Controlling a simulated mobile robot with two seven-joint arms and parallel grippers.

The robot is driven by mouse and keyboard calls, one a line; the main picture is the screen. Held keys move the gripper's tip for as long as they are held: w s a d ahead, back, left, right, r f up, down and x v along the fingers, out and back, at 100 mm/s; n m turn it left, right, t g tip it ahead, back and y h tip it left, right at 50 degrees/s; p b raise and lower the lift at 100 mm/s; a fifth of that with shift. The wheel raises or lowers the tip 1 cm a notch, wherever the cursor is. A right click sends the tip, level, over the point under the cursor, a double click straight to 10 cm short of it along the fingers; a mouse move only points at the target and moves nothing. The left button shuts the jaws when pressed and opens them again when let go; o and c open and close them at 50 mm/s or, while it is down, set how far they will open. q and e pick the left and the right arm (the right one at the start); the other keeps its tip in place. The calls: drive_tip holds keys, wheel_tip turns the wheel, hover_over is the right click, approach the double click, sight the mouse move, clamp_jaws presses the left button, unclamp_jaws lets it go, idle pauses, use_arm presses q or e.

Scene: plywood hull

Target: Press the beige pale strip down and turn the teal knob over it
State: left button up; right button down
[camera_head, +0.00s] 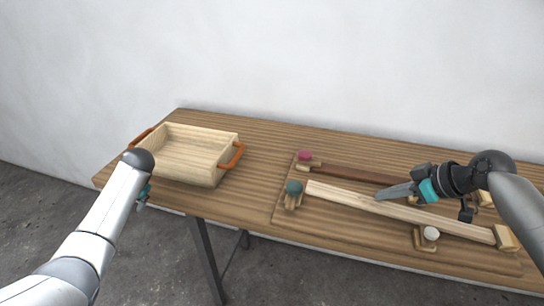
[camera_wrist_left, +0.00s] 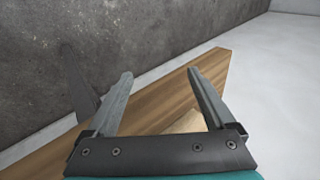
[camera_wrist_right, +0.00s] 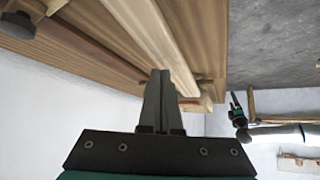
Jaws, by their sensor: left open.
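The beige pale strip (camera_head: 350,199) lies slantwise along the board, its left end beside the teal knob (camera_head: 294,187) and its right end at a wooden block (camera_head: 507,238). The teal knob sits on a small wooden piece; whether it overlaps the strip is unclear. My right gripper (camera_head: 380,193) is shut, its fingertips at the strip's middle. In the right wrist view the closed fingers (camera_wrist_right: 160,74) meet in front of the strip (camera_wrist_right: 158,38); contact is hard to tell. My left gripper (camera_wrist_left: 161,73) is open and empty, off the table's left front edge.
A wooden tray (camera_head: 222,172) with orange handles stands on the left of the table (camera_head: 262,160). A dark brown strip (camera_head: 350,174) with a pink knob (camera_head: 305,155) lies behind the pale strip. A white knob (camera_head: 431,234) stands in front of it. The table between tray and board is clear.

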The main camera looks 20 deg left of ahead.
use_arm(q)
drive_tip(key=w+a+r+t, duration=0.1)
drive_tip(key=w+a+r, duration=0.1)
drive_tip(key=r, duration=0.6)
drive_tip(key=w+a+r+t+y, duration=0.1)
drive_tip(key=a+r+t, duration=0.15)
drive_tip(key=r, duration=0.55)
drive_tip(key=w+a+r, duration=0.2)
drive_tip(key=a+r, duration=0.1)
drive_tip(key=r, duration=0.5)
wheel_tip(320, 180, up, 17)
drive_tip(key=t, duration=0.4)
drive_tip(key=m+g+h, duration=0.6)
drive_tip(key=m+h, duration=0.2)
drive_tip(key=h, duration=0.3)
hover_over(292, 186)
drive_tip(key=s+a, duration=0.3)
wheel_tip(292, 186, down, 25)
drive_tip(key=x, duration=1.1)
drive_tip(key=shift+d+f, duration=0.3)
